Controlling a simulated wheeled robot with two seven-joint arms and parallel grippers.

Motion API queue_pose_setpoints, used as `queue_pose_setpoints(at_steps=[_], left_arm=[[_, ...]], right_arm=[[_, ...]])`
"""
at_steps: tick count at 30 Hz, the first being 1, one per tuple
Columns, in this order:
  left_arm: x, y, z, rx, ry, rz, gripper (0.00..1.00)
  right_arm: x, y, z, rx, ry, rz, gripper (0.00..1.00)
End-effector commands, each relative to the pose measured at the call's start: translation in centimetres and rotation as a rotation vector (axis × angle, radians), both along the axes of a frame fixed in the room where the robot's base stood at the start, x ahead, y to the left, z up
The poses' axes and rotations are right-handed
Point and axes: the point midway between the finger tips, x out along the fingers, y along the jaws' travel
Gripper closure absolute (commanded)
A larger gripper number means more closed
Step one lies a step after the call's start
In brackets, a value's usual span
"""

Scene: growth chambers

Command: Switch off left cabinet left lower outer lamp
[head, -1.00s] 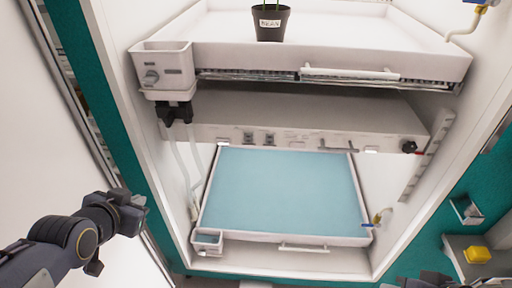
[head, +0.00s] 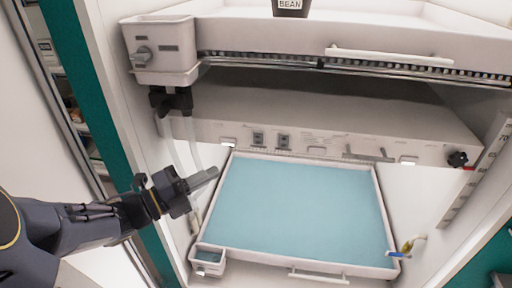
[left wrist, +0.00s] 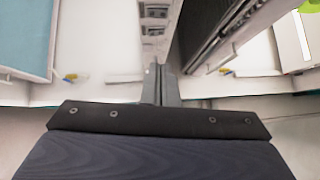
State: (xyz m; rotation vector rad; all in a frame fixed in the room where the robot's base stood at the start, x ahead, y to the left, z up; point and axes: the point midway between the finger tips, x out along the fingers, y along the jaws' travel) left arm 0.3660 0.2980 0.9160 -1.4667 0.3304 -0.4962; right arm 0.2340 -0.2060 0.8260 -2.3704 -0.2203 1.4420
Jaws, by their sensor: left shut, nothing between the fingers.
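The lamp housing (head: 330,105) is a pale box hung under the upper tray of the cabinet. Its front strip carries two small dark rocker switches, a left one (head: 258,139) and a right one (head: 283,141). Their labels and positions are too small to read. My left gripper (head: 215,171) is shut and empty, below and left of the switches, apart from the strip. In the left wrist view the closed fingers (left wrist: 160,85) point toward the strip, where switches show (left wrist: 153,31). My right gripper is not in view.
The upper tray (head: 265,40) has a pot (head: 290,8) on it and a small box with a knob (head: 158,52) at its left. Below lies a blue-floored tray (head: 384,215). A black knob (head: 458,158) sits at the strip's right end. Pale hoses hang near my gripper.

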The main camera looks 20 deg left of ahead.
Motion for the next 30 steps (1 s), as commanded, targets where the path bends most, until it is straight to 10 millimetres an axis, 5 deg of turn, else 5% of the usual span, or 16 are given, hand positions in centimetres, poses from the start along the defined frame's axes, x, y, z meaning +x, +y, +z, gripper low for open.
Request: queue_pose_setpoints(at_steps=[14, 27, 30], left_arm=[[1.1, -0.7, 0.2, -0.001, -0.002, -0.004, 1.0], [8.7, -5.3, 1.0, -0.003, 0.0, -0.005, 1.0], [10.4, -4.7, 1.2, -0.001, 0.002, 0.001, 1.0]], right_arm=[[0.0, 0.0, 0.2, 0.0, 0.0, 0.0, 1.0], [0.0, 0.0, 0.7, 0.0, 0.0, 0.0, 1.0], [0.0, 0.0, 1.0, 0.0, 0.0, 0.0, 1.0]])
